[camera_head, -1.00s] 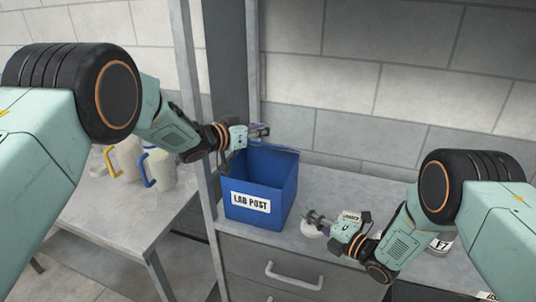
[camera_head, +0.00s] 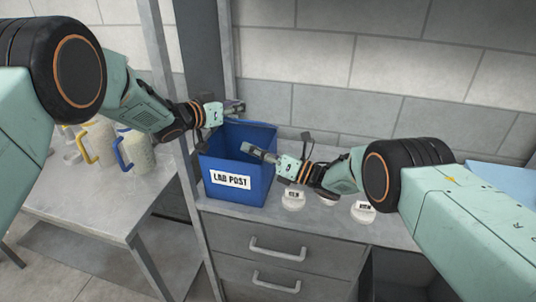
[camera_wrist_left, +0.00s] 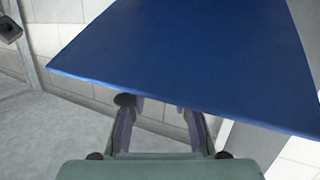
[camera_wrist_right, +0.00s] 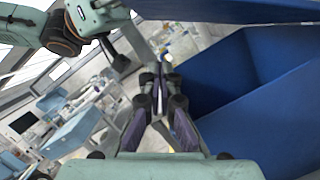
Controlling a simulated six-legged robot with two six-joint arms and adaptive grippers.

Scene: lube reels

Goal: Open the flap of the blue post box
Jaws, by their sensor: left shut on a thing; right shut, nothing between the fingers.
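The blue post box (camera_head: 252,190), labelled LAB POST, stands on the grey counter. Its top is open, and I look into its dark blue inside. My left gripper (camera_head: 236,105) is at its upper back left edge, shut on the blue flap. The flap is a broad blue panel (camera_wrist_left: 185,55) in the left wrist view, where it partly hides the fingertips. My right gripper (camera_head: 248,150) is shut and empty, its fingers over the box's opening near the right rim. In the right wrist view the closed fingertips (camera_wrist_right: 158,75) are beside the blue walls (camera_wrist_right: 220,75).
White-lidded jars (camera_head: 293,200) stand on the counter right of the box, below my right arm. A grey shelf post (camera_head: 182,120) rises left of the box. Jugs with yellow and blue handles (camera_head: 135,152) stand on the left table. Drawers (camera_head: 280,245) are below the counter.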

